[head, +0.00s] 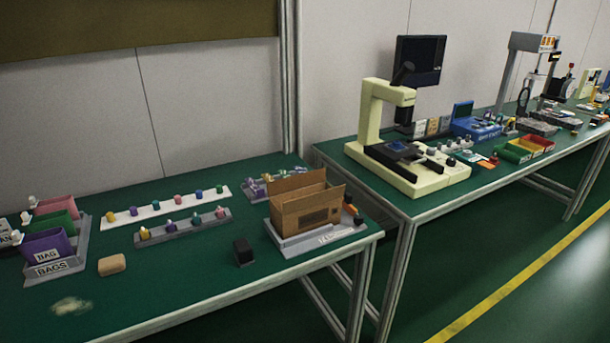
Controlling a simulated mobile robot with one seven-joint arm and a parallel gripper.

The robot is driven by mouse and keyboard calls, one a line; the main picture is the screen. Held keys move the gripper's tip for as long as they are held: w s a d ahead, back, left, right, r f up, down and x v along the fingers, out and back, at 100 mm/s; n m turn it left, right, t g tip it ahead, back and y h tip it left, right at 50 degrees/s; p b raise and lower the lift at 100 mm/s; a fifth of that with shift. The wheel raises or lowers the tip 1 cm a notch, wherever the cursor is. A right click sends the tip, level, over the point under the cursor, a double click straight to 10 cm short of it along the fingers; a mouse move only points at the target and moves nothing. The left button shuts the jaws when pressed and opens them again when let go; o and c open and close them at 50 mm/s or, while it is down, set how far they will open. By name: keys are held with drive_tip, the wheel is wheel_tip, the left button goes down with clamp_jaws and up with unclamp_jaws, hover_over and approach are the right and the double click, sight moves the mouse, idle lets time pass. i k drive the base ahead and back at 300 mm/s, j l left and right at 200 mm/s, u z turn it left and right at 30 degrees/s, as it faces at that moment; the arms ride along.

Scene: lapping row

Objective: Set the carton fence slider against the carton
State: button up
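An open brown cardboard carton (308,214) stands upright with its flaps up near the right end of the near green bench. It sits on a grey base plate (345,232) with lettering on its front edge. A small dark part with an orange piece (349,210) is at the carton's right side; I cannot tell whether it is the fence slider or whether it touches the carton. A grey edge runs along the carton's lower left side. My gripper is not in view.
A black block (243,252) and a tan block (112,264) lie left of the carton. Racks of coloured pieces (180,205) stand behind, and bag bins (50,250) at far left. A second bench (420,207) holds a cream microscope (380,130). The near bench's front middle is mostly clear.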

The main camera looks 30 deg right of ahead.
sight(346, 202)
drive_tip(key=l+u, duration=0.45)
drive_tip(key=l, duration=0.95)
